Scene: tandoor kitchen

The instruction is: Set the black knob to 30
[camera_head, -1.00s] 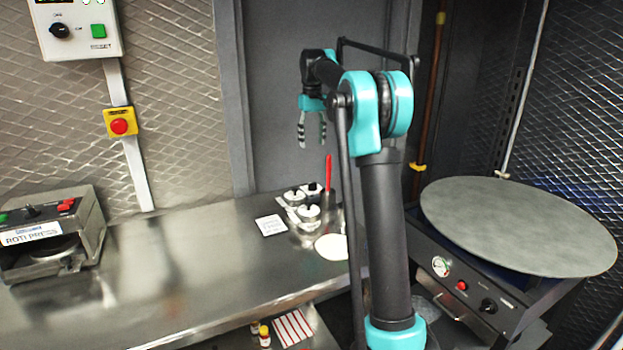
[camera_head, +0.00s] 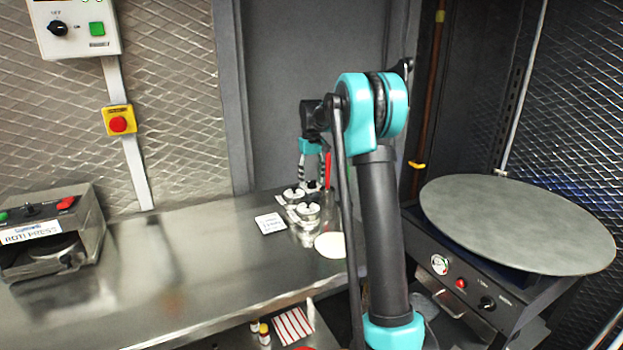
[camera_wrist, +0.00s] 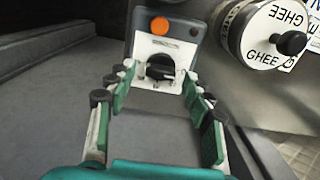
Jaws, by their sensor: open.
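In the wrist view, a black knob (camera_wrist: 160,67) sits on a white square plate (camera_wrist: 146,48) on a dark unit, below a round orange light (camera_wrist: 160,26). My gripper (camera_wrist: 157,80) is open, its fingertips on either side of the knob in the picture; I cannot tell whether they touch it. The dial marks are too small to read. In the head view, my gripper (camera_head: 313,178) points down near the containers at the back of the steel counter; this knob cannot be made out there.
Ghee-labelled containers (camera_wrist: 262,33) stand to the right in the wrist view. Other black knobs show on the wall box (camera_head: 58,28) and the round griddle's base (camera_head: 487,303). A roti press (camera_head: 50,235) stands at the counter's left. The middle of the counter (camera_head: 180,260) is clear.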

